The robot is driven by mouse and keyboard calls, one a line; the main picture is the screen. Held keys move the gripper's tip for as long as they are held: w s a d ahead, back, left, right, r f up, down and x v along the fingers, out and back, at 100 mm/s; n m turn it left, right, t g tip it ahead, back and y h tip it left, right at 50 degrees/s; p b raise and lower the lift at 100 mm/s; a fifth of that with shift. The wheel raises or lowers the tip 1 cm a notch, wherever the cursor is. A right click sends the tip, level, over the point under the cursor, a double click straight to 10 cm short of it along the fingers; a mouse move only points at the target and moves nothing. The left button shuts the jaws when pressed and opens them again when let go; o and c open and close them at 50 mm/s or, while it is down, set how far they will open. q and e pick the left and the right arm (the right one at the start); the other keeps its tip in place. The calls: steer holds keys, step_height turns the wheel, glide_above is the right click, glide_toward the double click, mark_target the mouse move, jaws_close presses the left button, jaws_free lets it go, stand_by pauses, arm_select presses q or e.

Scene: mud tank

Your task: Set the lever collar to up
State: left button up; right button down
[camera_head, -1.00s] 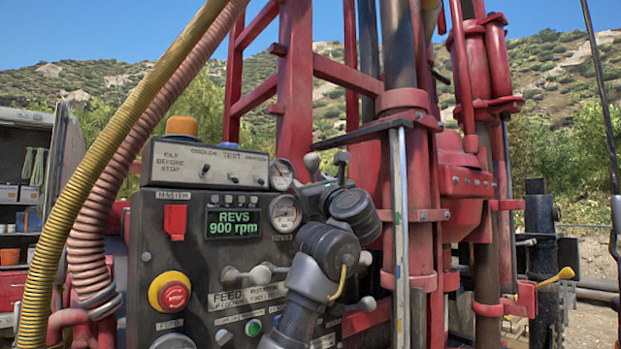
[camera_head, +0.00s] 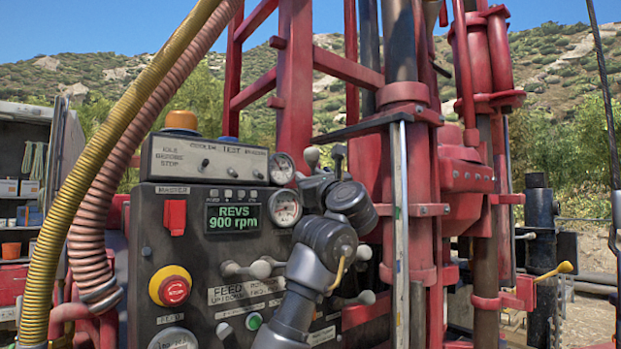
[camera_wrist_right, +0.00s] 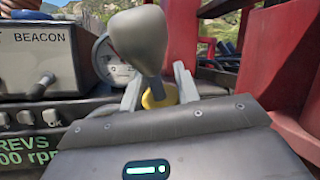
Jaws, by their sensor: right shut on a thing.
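The lever has a grey rounded knob (camera_wrist_right: 138,38) on a short dark stem. A yellow piece, seemingly the collar (camera_wrist_right: 158,97), shows behind the stem in the right wrist view, partly hidden by the stem and the gripper body. My right gripper (camera_wrist_right: 160,88) is shut on the collar, one finger on each side, just below the knob. In the head view the same knob (camera_head: 312,156) stands at the top right of the control panel. My right gripper (camera_head: 324,177) is beside it there, its wrist hiding the lever's lower part. My left gripper is not in view.
The black control panel (camera_head: 150,245) carries a red stop button (camera_head: 172,287), gauges (camera_head: 285,208) and several lower levers (camera_head: 240,269) close to my right arm. The red drill mast (camera_head: 410,190) rises just right. Yellow and pink hoses (camera_head: 88,200) cross the left side.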

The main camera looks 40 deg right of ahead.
steer(key=shift+s+a+r, duration=0.15)
steer(key=shift+a+r, duration=0.15)
steer(key=shift+r, duration=0.45)
steer(key=shift+s+d, duration=0.1)
steer(key=shift+s, duration=0.05)
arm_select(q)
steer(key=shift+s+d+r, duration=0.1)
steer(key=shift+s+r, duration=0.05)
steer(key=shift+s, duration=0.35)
arm_select(e)
steer(key=c, duration=1)
jaws_free()
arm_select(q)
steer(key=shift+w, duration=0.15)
arm_select(e)
steer(key=shift+f, duration=0.1)
steer(key=shift+s+f, duration=0.25)
steer(key=shift+s, duration=0.1)
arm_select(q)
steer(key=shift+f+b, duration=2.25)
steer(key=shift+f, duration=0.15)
arm_select(e)
steer(key=shift+a+v, duration=0.2)
steer(key=shift+v, duration=4.75)
